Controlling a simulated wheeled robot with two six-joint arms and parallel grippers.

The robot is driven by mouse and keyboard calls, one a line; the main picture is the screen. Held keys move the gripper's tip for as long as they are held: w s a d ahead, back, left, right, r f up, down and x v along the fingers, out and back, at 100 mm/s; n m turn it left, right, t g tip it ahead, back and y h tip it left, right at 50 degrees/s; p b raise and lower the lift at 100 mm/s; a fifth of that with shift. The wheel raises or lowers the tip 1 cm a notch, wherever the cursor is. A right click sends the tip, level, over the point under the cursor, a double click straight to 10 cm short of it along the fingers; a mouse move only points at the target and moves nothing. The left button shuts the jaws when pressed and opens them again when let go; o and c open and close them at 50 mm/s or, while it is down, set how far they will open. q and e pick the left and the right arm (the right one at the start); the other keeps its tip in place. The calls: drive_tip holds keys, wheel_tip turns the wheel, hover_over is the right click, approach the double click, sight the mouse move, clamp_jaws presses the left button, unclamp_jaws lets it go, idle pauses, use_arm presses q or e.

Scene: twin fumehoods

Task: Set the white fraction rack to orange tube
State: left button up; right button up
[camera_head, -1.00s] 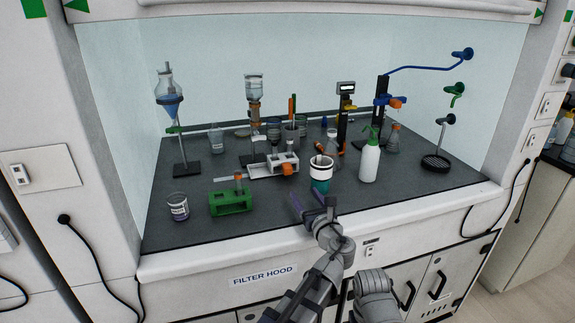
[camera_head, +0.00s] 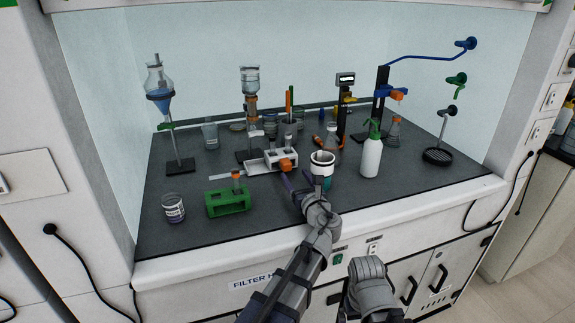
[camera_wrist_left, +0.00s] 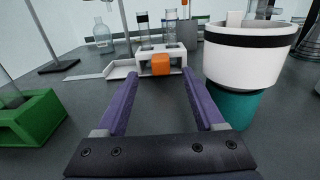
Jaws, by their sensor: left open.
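The white fraction rack (camera_head: 292,155) stands mid-bench in the fumehood, with an orange block (camera_head: 286,165) on its front. In the left wrist view the rack (camera_wrist_left: 147,54) and orange block (camera_wrist_left: 160,65) lie straight ahead, with clear glass tubes standing at the rack. A flat white tray or rail (camera_wrist_left: 104,71) extends to its left. My left gripper (camera_head: 298,183) is open and empty, just in front of the rack. Its purple fingers (camera_wrist_left: 158,78) point at the orange block, apart from it. An orange-topped tube (camera_head: 236,178) stands at the green block. My right gripper is out of view.
A white cup with a black band (camera_head: 322,160) on a teal base stands close to the right of my left gripper. The green block (camera_head: 230,203) is to the left. A white spray bottle (camera_head: 371,158) stands farther right.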

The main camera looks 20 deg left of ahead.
sight(288, 165)
use_arm(q)
drive_tip(key=x, duration=0.8)
drive_tip(key=shift+c, duration=0.2)
clamp_jaws()
idle(1.1)
